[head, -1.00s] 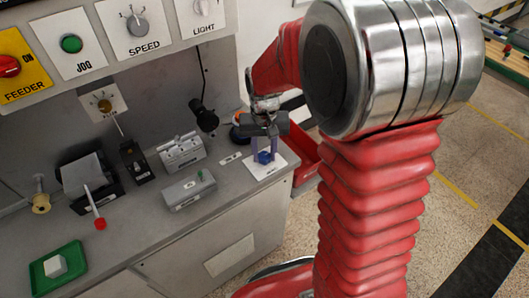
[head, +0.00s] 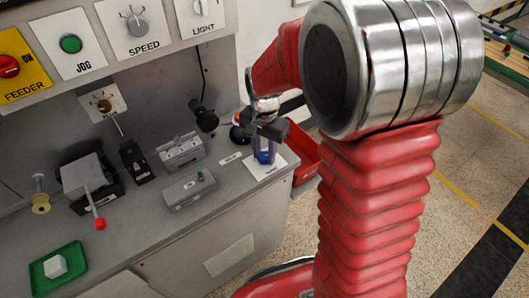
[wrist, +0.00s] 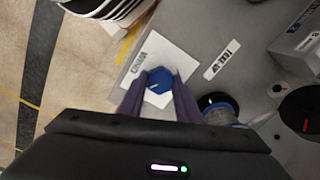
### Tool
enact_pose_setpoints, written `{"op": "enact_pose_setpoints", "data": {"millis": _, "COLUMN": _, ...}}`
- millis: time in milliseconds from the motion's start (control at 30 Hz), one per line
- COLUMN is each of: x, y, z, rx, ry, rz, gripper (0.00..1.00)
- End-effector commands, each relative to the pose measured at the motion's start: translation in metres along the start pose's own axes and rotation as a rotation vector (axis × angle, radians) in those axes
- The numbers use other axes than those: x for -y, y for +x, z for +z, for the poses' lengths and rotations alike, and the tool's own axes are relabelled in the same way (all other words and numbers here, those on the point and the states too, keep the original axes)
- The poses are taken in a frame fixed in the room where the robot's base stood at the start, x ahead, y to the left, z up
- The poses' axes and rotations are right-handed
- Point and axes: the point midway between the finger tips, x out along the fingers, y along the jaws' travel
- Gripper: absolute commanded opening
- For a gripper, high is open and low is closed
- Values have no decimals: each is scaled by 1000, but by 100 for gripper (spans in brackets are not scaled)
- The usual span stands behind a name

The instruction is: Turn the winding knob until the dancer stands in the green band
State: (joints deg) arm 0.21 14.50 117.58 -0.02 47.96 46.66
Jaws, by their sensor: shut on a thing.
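A blue knob (head: 265,157) stands on a white labelled plate (head: 270,173) at the bench's right end. My gripper (head: 264,150) points down over it with its two purple-grey fingers shut on it. In the wrist view the blue knob (wrist: 160,78) shows between the fingertips (wrist: 159,84), and its plate (wrist: 172,60) lies beneath. I cannot tell for sure which part is the dancer. A brass-centred dial (head: 103,105) with a thin rod hangs on the back panel. No green band can be made out.
A grey block with a red-tipped lever (head: 99,223) and a green tray (head: 58,264) stand at left. Grey boxes (head: 189,190) fill the bench middle. A dark spool (wrist: 218,107) sits close beside my fingers. A red bin (head: 305,165) is beyond the bench's right end.

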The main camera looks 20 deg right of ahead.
Motion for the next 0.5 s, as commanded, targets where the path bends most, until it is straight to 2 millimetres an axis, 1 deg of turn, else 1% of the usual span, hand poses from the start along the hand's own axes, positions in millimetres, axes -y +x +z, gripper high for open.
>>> {"op": "enact_pose_setpoints", "data": {"millis": 367, "x": 1, "y": -1, "z": 0, "rx": -1, "ry": 9, "rz": -2, "gripper": 8}}
{"op": "enact_pose_setpoints", "data": {"millis": 400, "x": 1, "y": -1, "z": 0, "rx": -1, "ry": 9, "rz": -2, "gripper": 31}}
{"op": "enact_pose_setpoints", "data": {"millis": 500, "x": 1, "y": -1, "z": 0, "rx": -1, "ry": 9, "rz": -2, "gripper": 38}}
